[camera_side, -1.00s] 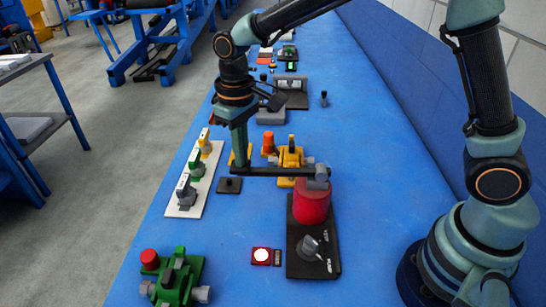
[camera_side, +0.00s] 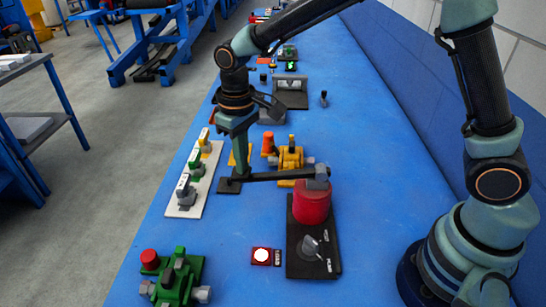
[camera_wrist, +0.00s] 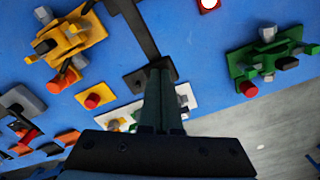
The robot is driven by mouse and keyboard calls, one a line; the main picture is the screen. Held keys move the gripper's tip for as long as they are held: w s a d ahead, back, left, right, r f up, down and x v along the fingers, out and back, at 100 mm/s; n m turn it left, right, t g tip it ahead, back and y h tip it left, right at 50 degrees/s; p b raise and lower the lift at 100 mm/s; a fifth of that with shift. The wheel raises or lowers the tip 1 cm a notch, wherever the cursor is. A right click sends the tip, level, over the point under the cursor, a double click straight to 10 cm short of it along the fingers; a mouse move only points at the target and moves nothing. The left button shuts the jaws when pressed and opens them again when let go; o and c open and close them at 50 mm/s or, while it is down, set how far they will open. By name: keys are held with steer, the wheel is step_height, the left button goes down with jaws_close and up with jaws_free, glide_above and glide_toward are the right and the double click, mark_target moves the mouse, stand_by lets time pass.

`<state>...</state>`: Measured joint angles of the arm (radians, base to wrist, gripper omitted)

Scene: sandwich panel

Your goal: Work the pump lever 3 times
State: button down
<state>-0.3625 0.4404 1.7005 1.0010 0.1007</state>
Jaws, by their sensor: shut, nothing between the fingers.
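The pump is a red cylinder (camera_side: 312,204) on a black base plate (camera_side: 304,262) with a grey knob (camera_side: 309,245). Its long dark lever (camera_side: 280,176) reaches left from the cylinder's top and slopes slightly down to its free end. That end is at a small dark pad (camera_side: 229,187); I cannot tell if they touch. My gripper (camera_side: 243,172) is shut and empty, pointing down on the lever's free end. In the wrist view the shut fingers (camera_wrist: 160,70) cover the lever end, and the lever (camera_wrist: 140,28) runs up from there, out of the picture.
A yellow valve block (camera_side: 291,158) stands just behind the lever. A white panel with several switches (camera_side: 181,208) lies to the left. Open blue bench lies right of the pump.

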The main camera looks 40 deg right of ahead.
steer(key=shift+f, duration=0.25)
steer(key=shift+r, duration=3.6)
steer(key=shift+f, duration=0.2)
steer(key=shift+f, duration=3.4)
steer(key=shift+r, duration=3.6)
